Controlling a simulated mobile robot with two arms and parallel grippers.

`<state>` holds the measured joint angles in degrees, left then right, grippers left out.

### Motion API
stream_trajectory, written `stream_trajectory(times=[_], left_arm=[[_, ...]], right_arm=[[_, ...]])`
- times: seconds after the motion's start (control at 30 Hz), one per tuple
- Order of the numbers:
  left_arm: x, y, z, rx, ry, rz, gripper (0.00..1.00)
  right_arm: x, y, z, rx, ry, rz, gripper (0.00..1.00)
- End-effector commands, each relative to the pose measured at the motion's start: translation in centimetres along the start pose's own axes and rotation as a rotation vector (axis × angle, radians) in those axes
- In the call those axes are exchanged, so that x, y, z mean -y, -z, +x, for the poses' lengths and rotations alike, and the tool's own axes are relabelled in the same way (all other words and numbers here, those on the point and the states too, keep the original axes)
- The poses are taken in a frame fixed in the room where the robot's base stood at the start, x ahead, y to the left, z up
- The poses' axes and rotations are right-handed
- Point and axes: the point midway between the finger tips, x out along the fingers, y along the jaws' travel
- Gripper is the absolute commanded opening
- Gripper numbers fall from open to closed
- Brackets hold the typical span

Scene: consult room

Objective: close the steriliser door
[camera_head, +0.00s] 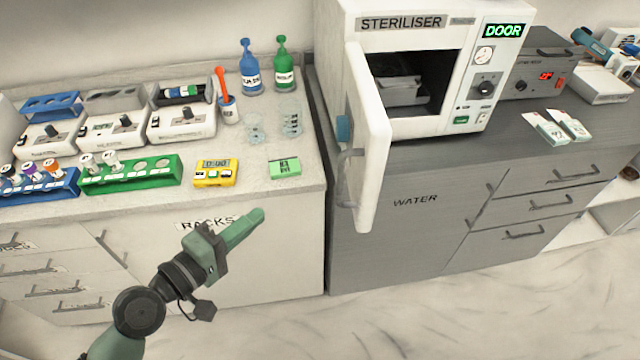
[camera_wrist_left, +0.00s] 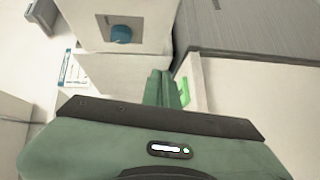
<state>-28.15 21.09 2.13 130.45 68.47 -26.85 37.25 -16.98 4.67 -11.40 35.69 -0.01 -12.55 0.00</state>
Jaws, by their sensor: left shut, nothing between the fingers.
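The white steriliser (camera_head: 405,16) stands on the grey cabinet, with a green lit "DOOR" sign at its top right. Its door (camera_head: 375,150) is open, swung out toward me from the left side of the opening. A grey bar handle (camera_head: 345,180) is on the door's outer, left-facing side. My left gripper (camera_head: 255,217) is shut and empty, in the air in front of the white cabinet, left of the door and apart from it. Its closed green fingers (camera_wrist_left: 163,88) show in the left wrist view. My right gripper is not in view.
A dark tray-like block (camera_head: 400,90) sits inside the steriliser. The left counter holds racks, a yellow timer (camera_head: 215,173), a green box (camera_head: 284,167), beakers and bottles. Two small packets (camera_head: 556,127) lie on the grey counter (camera_head: 440,152). The floor in front is clear.

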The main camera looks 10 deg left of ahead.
Motion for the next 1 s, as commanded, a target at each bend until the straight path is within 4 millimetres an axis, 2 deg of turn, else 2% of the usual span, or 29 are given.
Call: stream_trajectory(times=[0.03,0.1,0.2,0.37,0.8,1.0], left_arm=[[-2.6,-1.0,-0.5,0.030,-0.048,-0.020,0.00],[-5.2,-2.0,-1.1,0.062,-0.094,-0.046,0.00],[-7.2,-2.8,-1.5,0.086,-0.127,-0.067,0.00],[-8.1,-3.0,-0.3,0.089,-0.137,-0.074,0.00],[-9.3,-3.8,8.6,0.090,-0.135,-0.071,0.00],[-9.2,-6.8,8.6,0.090,-0.131,-0.072,0.00]], right_arm=[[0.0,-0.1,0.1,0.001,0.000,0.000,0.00],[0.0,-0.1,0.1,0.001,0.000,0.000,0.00],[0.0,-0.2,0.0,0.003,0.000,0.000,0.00],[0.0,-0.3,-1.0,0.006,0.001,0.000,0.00],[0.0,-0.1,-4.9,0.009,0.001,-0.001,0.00],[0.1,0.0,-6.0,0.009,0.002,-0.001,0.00]])
